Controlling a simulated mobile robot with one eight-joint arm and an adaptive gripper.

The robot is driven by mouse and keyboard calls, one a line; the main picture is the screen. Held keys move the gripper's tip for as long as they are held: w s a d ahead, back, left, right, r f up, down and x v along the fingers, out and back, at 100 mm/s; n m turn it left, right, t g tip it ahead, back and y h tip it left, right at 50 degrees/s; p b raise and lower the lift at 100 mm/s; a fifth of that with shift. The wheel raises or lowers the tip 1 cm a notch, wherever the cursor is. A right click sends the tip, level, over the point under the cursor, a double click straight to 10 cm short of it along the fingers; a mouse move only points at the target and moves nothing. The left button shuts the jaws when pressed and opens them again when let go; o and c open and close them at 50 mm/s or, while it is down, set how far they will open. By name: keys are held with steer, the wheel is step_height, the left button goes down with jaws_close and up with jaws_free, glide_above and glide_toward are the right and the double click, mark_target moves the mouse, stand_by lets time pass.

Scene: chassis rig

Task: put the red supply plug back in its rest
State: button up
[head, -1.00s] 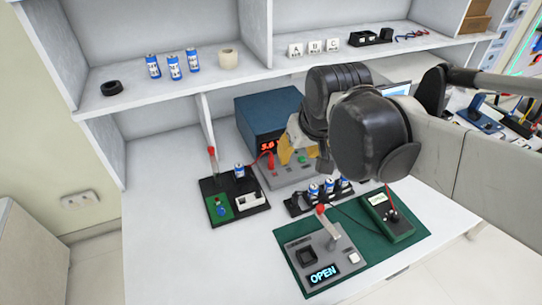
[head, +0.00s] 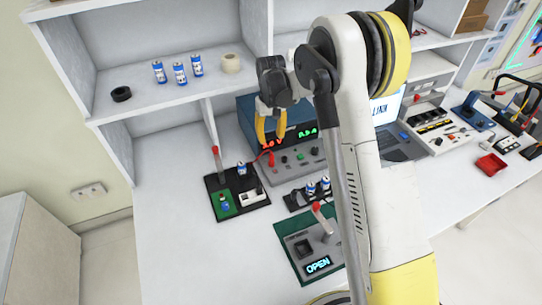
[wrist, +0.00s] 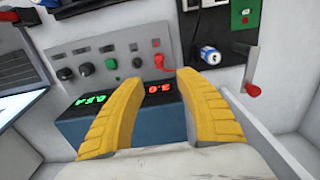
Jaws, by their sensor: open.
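The blue power supply (head: 243,112) stands at the back of the bench, its grey front panel carrying knobs and lit digits. A red plug or lead (head: 270,159) shows at the panel's left end. In the wrist view this red piece (wrist: 159,60) lies at the panel, just beyond my fingertips. I cannot tell whether it sits in a socket, and I cannot make out its rest for certain. My gripper (head: 270,141) is above the supply's front, yellow fingers pointing down. In the wrist view my gripper (wrist: 157,78) is open, with nothing between its fingers.
A black board (head: 248,212) with a battery cell and a red-handled lever (head: 216,160) stands left of the supply. A grey unit reading OPEN (head: 316,265) sits on a green mat in front. My arm hides the middle right. The bench's left front is clear.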

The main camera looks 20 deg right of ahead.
mark_target(271, 154)
step_height(271, 154, down, 12)
steer(key=b, duration=0.4)
steer(key=shift+d+r, duration=0.15)
steer(key=shift+r, duration=0.2)
jaws_close()
